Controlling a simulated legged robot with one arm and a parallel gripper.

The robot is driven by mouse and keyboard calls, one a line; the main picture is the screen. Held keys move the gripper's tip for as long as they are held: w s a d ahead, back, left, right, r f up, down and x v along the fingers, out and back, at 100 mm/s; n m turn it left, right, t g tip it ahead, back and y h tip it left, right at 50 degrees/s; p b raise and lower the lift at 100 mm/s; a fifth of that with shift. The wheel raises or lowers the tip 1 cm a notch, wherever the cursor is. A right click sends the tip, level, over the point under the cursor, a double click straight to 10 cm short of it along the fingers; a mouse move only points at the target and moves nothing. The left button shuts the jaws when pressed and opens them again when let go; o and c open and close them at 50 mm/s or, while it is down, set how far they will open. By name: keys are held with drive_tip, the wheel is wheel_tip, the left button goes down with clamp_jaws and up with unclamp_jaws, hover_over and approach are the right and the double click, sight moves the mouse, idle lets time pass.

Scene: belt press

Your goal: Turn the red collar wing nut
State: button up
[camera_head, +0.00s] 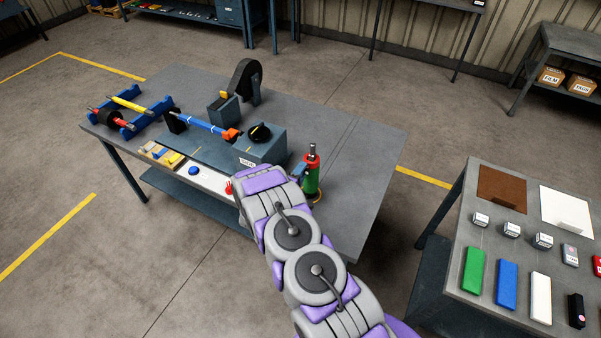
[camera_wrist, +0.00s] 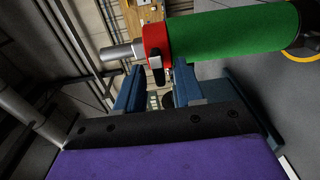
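The red collar (camera_wrist: 156,42) sits at the end of a green cylinder (camera_wrist: 232,32), around a bare metal shaft (camera_wrist: 118,52), in the wrist view. A small dark wing nut with a pale end (camera_wrist: 157,68) sticks out from the collar toward my gripper (camera_wrist: 159,72). The two blue fingers are apart, and in the picture the wing nut lies between their tips; I see no contact. The wing nut is too small to tell there.
The grey bench (camera_head: 362,165) is clear right of the cylinder. A grey box with a black knob (camera_head: 260,132) stands to its left, near a blue roller (camera_head: 203,124). A second table (camera_head: 470,285) with coloured blocks stands at right.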

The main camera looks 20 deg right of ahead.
drive_tip(key=b+v, duration=0.1)
drive_tip(key=v, duration=1.6)
drive_tip(key=shift+a, duration=0.25)
